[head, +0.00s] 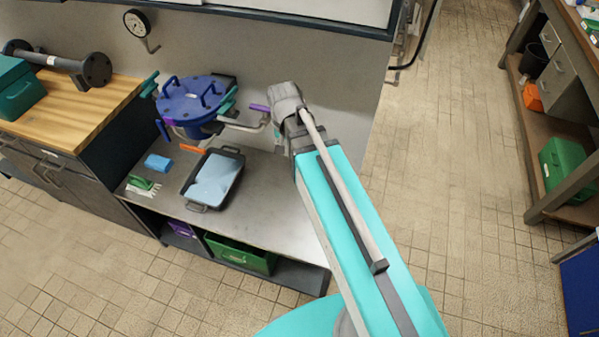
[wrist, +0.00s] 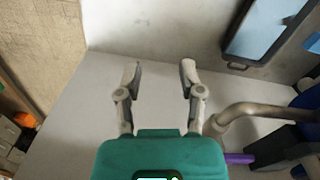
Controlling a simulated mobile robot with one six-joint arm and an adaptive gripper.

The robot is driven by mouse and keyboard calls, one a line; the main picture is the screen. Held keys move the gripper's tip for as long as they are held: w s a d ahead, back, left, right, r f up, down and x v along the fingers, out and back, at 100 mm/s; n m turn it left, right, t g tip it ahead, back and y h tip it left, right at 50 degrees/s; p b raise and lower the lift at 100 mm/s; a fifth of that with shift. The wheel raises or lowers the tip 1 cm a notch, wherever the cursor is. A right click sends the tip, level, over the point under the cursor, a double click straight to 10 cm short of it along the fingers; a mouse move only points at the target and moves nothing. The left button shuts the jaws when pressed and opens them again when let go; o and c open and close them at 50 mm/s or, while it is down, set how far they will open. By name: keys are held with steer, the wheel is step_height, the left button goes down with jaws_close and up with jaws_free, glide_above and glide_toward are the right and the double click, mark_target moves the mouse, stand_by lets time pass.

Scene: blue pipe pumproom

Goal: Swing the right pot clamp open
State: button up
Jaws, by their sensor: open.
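A blue pot with a blue lid and several upright lid handles (head: 190,98) stands at the back of the metal bench. A teal piece (head: 229,102) sits at its right rim, and another teal piece (head: 150,85) at its left. A grey bent bar (head: 243,126) with a purple end (head: 260,108) reaches out on the right. I cannot tell which part is the right clamp. In the wrist view, a grey bent bar (wrist: 255,112) and a purple piece (wrist: 238,158) lie right of my gripper (wrist: 159,72), which is open and empty. The arm's wrist hides its fingers in the head view.
A dark tray with a pale blue inside (head: 214,178) lies on the metal bench (head: 262,210) in front of the pot. A blue sponge (head: 158,162) and a green brush (head: 142,184) lie left of it. A wooden worktop (head: 72,105) adjoins on the left.

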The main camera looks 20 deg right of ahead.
steer(key=s+d+f+n+b, duration=0.2)
steer(key=s+d+f+b, duration=0.1)
steer(key=s+f+b, duration=0.1)
steer(key=shift+s+f+n+b, duration=0.3)
steer(key=shift+s+f, duration=0.1)
steer(key=shift+f, duration=0.2)
steer(key=shift+s, duration=0.15)
steer(key=c, duration=0.3)
steer(key=shift+s+d+n, duration=0.4)
steer(key=shift+s, duration=0.25)
jaws_close()
steer(key=shift+s+d, duration=0.1)
steer(key=shift+s, duration=0.05)
steer(key=shift+d, duration=0.1)
